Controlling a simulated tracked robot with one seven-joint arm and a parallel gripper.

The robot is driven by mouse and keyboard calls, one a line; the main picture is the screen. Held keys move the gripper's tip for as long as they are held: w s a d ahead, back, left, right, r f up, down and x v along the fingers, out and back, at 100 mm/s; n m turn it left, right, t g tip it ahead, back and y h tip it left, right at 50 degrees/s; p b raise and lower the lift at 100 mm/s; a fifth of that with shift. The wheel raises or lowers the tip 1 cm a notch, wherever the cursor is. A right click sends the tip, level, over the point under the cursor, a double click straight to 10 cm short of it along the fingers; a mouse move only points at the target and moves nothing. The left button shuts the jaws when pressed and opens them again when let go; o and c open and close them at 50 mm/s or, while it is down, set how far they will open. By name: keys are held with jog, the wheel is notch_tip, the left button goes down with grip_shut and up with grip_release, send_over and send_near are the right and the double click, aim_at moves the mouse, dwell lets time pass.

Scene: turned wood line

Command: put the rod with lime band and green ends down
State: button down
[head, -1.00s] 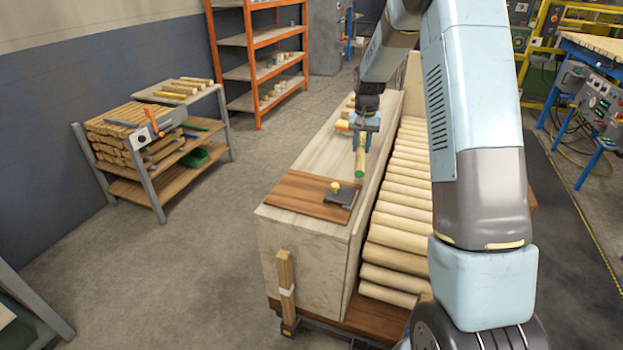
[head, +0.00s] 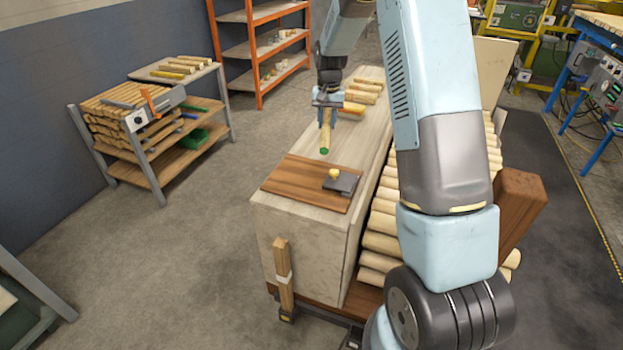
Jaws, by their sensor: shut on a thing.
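The rod (head: 325,138) is pale wood with a green end that faces me. Its lime band is not clear in this view, and its far part is hidden by my gripper. My gripper (head: 327,112) is shut on the rod and holds it over the pale bench top (head: 370,118). The green end is just beyond the far edge of the brown board (head: 305,188). I cannot tell whether the rod touches the bench top.
A dark block with a yellow knob (head: 340,181) sits on the brown board. Several other rods (head: 362,92) lie on the bench behind my gripper. Thick logs (head: 385,222) fill the right side. A rack with sticks (head: 140,115) stands at left, with clear floor between.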

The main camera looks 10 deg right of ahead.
jog(key=s+a+r, duration=0.1)
jog(key=s, duration=0.3)
jog(key=s+a+r+n, duration=0.1)
jog(key=s+r, duration=0.1)
jog(key=s, duration=0.2)
jog(key=s+a+r+n, duration=0.1)
jog(key=s+a, duration=0.1)
jog(key=s, duration=0.2)
jog(key=shift+s+r, duration=0.1)
jog(key=shift+r, duration=0.15)
jog(key=s+a+r+n, duration=0.15)
jog(key=s+n, duration=0.25)
jog(key=s, duration=1.4)
send_over(307, 186)
jog(key=f, duration=0.9)
jog(key=shift+s+d+f, duration=0.1)
jog(key=shift+s+f, duration=0.1)
jog(key=shift+f, duration=0.15)
jog(key=shift+w+f, duration=0.2)
jog(key=shift+f, duration=1.65)
jog(key=c, duration=0.8)
grip_release()
